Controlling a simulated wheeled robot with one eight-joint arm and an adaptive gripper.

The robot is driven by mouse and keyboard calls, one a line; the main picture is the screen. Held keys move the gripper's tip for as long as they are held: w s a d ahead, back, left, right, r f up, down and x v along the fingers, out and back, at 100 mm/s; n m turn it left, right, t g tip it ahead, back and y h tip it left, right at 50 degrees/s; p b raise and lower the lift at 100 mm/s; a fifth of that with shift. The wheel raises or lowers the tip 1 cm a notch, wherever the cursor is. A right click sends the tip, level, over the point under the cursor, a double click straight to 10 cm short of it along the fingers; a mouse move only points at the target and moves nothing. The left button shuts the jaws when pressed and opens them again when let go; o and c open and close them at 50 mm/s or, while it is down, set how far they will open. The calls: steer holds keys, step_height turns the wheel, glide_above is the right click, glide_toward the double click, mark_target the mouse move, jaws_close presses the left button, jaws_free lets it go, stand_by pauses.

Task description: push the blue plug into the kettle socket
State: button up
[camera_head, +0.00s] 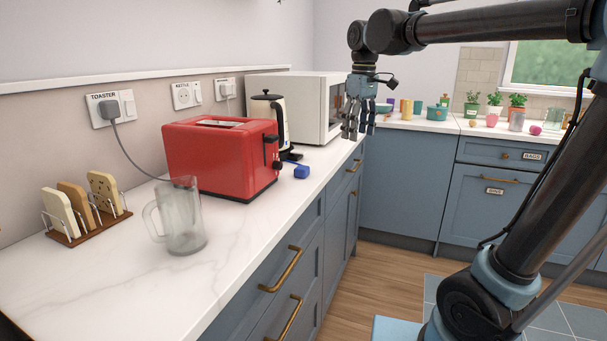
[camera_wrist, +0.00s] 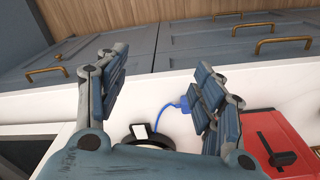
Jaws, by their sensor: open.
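The blue plug (camera_head: 295,171) lies on the white worktop near its front edge, just right of the red toaster. In the wrist view the plug (camera_wrist: 183,102) is partly hidden behind the right finger, with its blue cord curving toward the kettle's dark base. The kettle socket (camera_head: 182,96) is a white wall plate labelled KETTLE above the toaster; its holes show no plug. The cream and black kettle (camera_head: 279,118) stands behind the toaster, partly hidden. My gripper (camera_head: 357,132) is open and empty, fingers pointing down, above and right of the plug; it also shows in the wrist view (camera_wrist: 160,65).
The red toaster (camera_head: 215,160) stands between the worktop's front and the kettle socket. A white microwave (camera_head: 290,88) is behind. A glass jug (camera_head: 185,225) and toast rack (camera_head: 85,222) stand at left. The toaster socket (camera_head: 112,107) and a third socket (camera_head: 224,88) hold plugs.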

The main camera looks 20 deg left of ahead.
steer(key=s+a+r+n, duration=0.1)
steer(key=a+r+n, duration=0.1)
steer(key=a, duration=0.6)
steer(key=s+a+r+n, duration=0.2)
steer(key=a+r, duration=0.1)
steer(key=a, duration=0.5)
steer(key=shift+r, duration=0.25)
steer(key=shift+s+f, duration=0.1)
glide_above(301, 167)
step_height(301, 167, down, 12)
steer(key=shift+d+f, duration=0.1)
steer(key=shift+f, duration=2.55)
